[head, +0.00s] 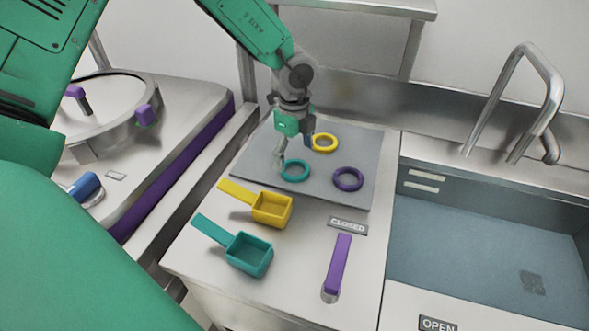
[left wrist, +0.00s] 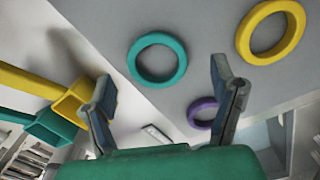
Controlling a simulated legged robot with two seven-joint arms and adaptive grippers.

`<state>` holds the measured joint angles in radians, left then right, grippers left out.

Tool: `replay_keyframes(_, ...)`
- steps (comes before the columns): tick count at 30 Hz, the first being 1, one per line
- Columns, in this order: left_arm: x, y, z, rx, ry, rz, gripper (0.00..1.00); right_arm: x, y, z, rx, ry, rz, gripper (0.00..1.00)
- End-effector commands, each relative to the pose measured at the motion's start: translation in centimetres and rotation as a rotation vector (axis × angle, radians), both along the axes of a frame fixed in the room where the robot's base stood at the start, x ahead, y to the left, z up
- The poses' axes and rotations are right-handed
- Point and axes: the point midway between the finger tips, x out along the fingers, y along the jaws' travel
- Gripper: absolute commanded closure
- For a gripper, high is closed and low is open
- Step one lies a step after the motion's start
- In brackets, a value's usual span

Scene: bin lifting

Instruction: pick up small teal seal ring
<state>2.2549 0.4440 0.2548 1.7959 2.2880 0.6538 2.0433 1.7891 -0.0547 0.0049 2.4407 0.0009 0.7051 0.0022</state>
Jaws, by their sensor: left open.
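The teal seal ring (head: 307,171) lies flat on the grey mat (head: 255,148), near its front left part. In the left wrist view the teal ring (left wrist: 157,79) shows whole, ahead of the fingers and between their lines. My left gripper (head: 294,146) is open and empty, above the mat just behind the teal ring in the head view. Its two fingers also show spread apart in the left wrist view (left wrist: 162,75). One fingertip appears close to the ring's left edge; whether it touches cannot be told. My right gripper is not in view.
A yellow ring (head: 326,150) and a purple ring (head: 348,189) lie on the same mat. A yellow scoop (head: 272,211) and a teal scoop (head: 249,257) lie in front. A purple handle (head: 338,264) stands near a CLOSED label. A sink (head: 480,235) is at right.

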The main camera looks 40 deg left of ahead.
Motion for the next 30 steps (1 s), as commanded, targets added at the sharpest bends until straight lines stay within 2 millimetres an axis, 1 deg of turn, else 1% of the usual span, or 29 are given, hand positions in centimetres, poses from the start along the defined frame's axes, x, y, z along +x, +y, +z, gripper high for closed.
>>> replay_keyframes(1, -0.3, -0.2, -0.9, 0.003, 0.007, -0.002, 0.21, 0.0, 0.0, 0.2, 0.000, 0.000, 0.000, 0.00)
replay_keyframes(3, -0.6, -0.5, -2.0, 0.003, 0.007, -0.003, 0.21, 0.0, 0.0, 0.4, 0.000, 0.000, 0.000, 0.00)
replay_keyframes(7, -0.5, -0.3, -3.6, -0.001, 0.004, -0.001, 0.21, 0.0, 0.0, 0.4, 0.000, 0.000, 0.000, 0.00)
replay_keyframes(10, -0.5, -0.3, -4.0, -0.001, 0.003, -0.001, 0.21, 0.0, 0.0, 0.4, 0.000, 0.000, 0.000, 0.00)
replay_keyframes(16, -0.5, -0.3, -4.0, -0.002, 0.002, -0.001, 0.21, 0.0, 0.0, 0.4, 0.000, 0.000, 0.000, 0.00)
replay_keyframes(17, -0.5, -0.3, -4.0, -0.002, 0.002, -0.001, 0.32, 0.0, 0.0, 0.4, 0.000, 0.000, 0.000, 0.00)
replay_keyframes(18, -0.5, -0.3, -4.0, -0.002, 0.002, -0.001, 0.46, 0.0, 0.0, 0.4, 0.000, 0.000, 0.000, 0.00)
replay_keyframes(20, -0.5, -0.3, -4.0, -0.002, 0.002, -0.001, 0.67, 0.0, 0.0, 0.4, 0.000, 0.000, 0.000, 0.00)
replay_keyframes(30, -0.4, -0.3, -3.8, -0.001, 0.001, -0.001, 0.67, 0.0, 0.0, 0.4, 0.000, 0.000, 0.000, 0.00)
